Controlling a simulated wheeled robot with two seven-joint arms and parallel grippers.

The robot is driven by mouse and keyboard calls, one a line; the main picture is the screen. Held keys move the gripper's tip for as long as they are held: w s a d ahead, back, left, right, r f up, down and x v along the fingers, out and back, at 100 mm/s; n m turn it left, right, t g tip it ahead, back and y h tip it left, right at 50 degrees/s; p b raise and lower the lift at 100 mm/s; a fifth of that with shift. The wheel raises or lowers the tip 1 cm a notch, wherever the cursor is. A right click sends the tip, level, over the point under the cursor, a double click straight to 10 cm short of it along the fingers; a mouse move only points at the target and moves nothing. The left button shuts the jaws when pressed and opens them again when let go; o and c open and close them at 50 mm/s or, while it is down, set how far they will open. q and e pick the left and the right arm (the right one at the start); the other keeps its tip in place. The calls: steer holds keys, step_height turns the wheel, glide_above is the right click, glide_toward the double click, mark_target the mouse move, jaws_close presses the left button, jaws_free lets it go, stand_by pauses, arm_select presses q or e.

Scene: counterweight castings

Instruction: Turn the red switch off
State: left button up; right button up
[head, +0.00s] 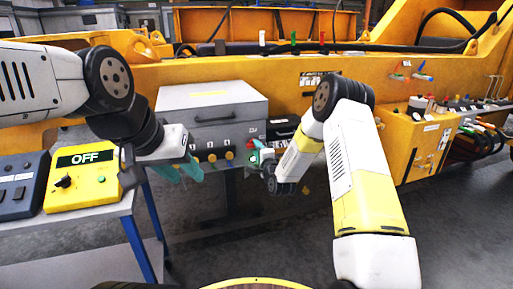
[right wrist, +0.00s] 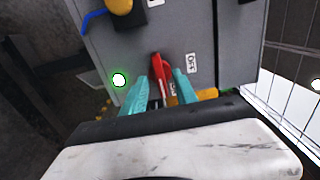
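The red switch (right wrist: 162,75) is a red lever on the side of a grey box, in the right wrist view beside an "OFF" label (right wrist: 191,63). In the head view the switch (head: 251,144) shows small at the grey box's right end. My right gripper (right wrist: 161,76) has its teal fingers on either side of the lever and looks open; whether they touch it is hard to tell. In the head view its fingers (head: 264,152) are partly hidden by the wrist. My left gripper (head: 182,172) is open and empty in front of the grey box.
A green light (right wrist: 119,79) glows beside the switch. The grey box (head: 212,105) has a handle and several orange knobs. A yellow box (head: 85,190) reading "OFF" stands on a bench at left. A large yellow machine frame (head: 400,70) spans the back.

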steer(key=shift+w+a, duration=0.15)
steer(key=shift+w, duration=0.4)
steer(key=shift+c, duration=0.2)
jaws_close()
